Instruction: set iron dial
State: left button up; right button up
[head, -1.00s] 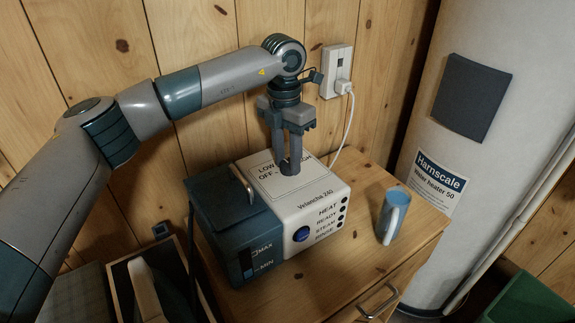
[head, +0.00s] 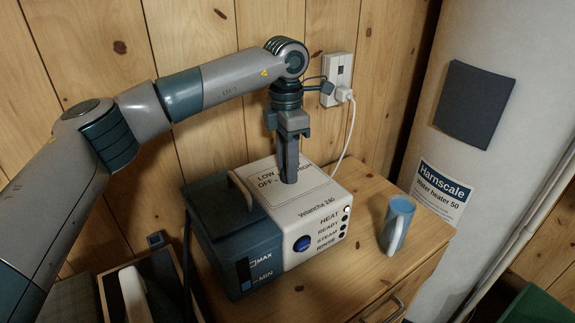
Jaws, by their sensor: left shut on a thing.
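The white and dark blue steam unit (head: 318,216) stands on the wooden cabinet, with a blue round button (head: 303,244) and a column of lamps on its front. The top lamp, beside HEAT (head: 347,209), looks lit white; the lamps below it look dark. A label panel (head: 264,172) on top reads LOW, OFF and HIGH. My left gripper (head: 289,180) points straight down over this panel, shut on the dial. The fingers hide the dial, so its pointer cannot be read. My right gripper is out of view.
A wall socket (head: 337,80) with a white plug and cord is behind. A large white water heater (head: 450,160) stands at the right. An open box (head: 120,300) is at the lower left.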

pick_arm(q)
jog(key=shift+r, duration=0.1)
jog(key=o, duration=1.1)
jog(key=shift+c, duration=0.2)
jog(key=shift+r, duration=0.5)
notch_tip(320, 180, up, 16)
jog(key=b, duration=0.1)
jog(key=shift+w+a+r, duration=0.15)
jog(key=shift+w+a, duration=0.05)
jog(key=shift+w, duration=0.25)
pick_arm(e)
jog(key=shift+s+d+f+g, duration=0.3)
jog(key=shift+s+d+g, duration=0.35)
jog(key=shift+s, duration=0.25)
